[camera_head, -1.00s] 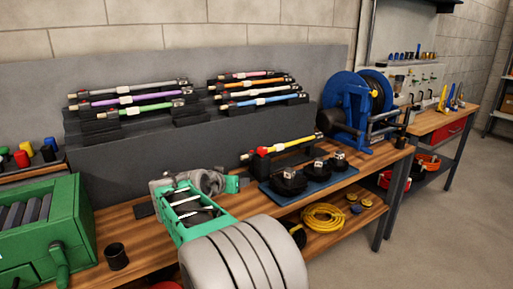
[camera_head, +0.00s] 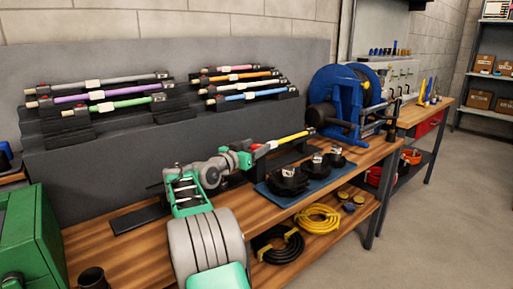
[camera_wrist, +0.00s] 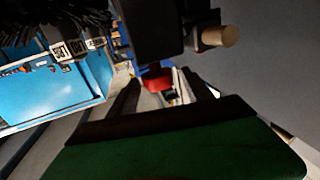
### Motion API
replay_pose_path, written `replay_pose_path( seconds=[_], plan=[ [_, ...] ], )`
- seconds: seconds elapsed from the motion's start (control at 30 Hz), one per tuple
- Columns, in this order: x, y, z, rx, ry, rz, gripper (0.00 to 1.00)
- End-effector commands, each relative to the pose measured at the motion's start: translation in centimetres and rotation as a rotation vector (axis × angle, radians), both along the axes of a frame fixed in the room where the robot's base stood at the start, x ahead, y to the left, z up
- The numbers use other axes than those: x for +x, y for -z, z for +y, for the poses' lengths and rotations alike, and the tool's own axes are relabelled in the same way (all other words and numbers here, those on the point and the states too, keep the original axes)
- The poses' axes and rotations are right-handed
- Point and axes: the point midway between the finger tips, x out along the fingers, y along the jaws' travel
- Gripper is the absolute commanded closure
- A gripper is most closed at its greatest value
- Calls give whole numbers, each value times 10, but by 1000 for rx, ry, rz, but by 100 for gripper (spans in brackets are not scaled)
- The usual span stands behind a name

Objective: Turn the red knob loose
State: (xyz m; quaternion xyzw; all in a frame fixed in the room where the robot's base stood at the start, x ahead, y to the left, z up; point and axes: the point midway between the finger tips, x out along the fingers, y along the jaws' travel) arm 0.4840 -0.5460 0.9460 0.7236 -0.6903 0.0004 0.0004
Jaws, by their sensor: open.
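The red knob (camera_wrist: 156,79) shows in the wrist view just beyond my open fingers, roughly between them. A yellow rod (camera_head: 291,139) lies in a dark holder at the front of the bench; its near end, by the knob, is mostly covered by my gripper in the head view. My gripper (camera_head: 248,157) is at that end of the rod. It also shows in the wrist view (camera_wrist: 163,98), with its dark fingers apart. I cannot tell whether the fingers touch the knob.
Several black brush heads (camera_head: 315,168) with white tags stand on a blue mat (camera_head: 277,198) close to my gripper. A blue reel (camera_head: 345,95) stands at the right. Racked rods (camera_head: 115,92) line the back. A green machine (camera_head: 32,240) is at the left.

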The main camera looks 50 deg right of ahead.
Motion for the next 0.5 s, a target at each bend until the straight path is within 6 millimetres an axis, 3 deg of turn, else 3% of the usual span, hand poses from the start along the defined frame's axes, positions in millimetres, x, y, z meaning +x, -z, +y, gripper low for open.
replay_pose_path(
  seconds=[0.3, 0.5],
  plan=[
    [-2, 0, -8, 1, 2, 0, 42],
    [-2, 0, -8, 1, 2, 0, 58]
  ],
)
